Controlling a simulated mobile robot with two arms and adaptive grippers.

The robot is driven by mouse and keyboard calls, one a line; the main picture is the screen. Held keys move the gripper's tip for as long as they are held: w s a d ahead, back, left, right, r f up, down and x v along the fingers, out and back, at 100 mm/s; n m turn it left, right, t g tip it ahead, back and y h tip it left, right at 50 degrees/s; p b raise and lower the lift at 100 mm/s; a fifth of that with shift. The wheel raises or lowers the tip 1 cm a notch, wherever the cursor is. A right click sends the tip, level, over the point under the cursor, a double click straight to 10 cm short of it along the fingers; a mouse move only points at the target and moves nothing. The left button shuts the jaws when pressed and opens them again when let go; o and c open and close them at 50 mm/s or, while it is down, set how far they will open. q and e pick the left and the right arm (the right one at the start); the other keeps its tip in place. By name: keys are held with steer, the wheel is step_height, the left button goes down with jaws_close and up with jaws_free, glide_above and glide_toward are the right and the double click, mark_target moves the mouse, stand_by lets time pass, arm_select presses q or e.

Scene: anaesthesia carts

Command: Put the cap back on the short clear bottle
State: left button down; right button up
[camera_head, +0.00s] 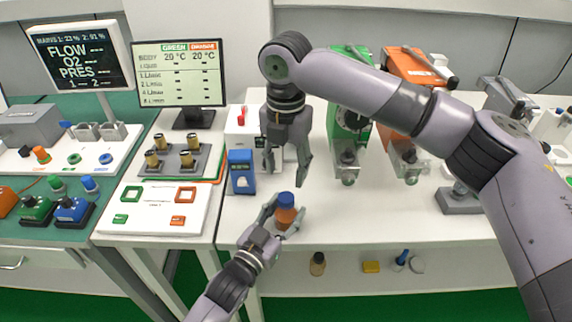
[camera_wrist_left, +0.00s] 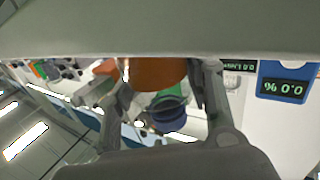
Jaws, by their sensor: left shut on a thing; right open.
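An orange bottle (camera_head: 287,215) with a blue cap (camera_head: 286,199) on top stands upright near the front edge of the white table. My left gripper (camera_head: 281,212) is shut on its sides. In the left wrist view the orange body (camera_wrist_left: 153,73) lies between the fingers, and a round blue part (camera_wrist_left: 168,113) shows beyond it. My right gripper (camera_head: 287,172) is open and empty, pointing down just above and behind the blue cap, apart from it. I cannot make out a short clear bottle or a loose cap for it.
A blue device (camera_head: 241,172) stands left of the bottle, with a white box (camera_head: 240,125) behind. Green (camera_head: 349,115) and orange (camera_head: 410,95) units stand behind right. A small brown bottle (camera_head: 317,263) and a yellow block (camera_head: 371,267) are on the lower shelf. Table right of the bottle is clear.

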mark_target(286, 197)
stand_by(0.3)
steer(key=shift+f, duration=4)
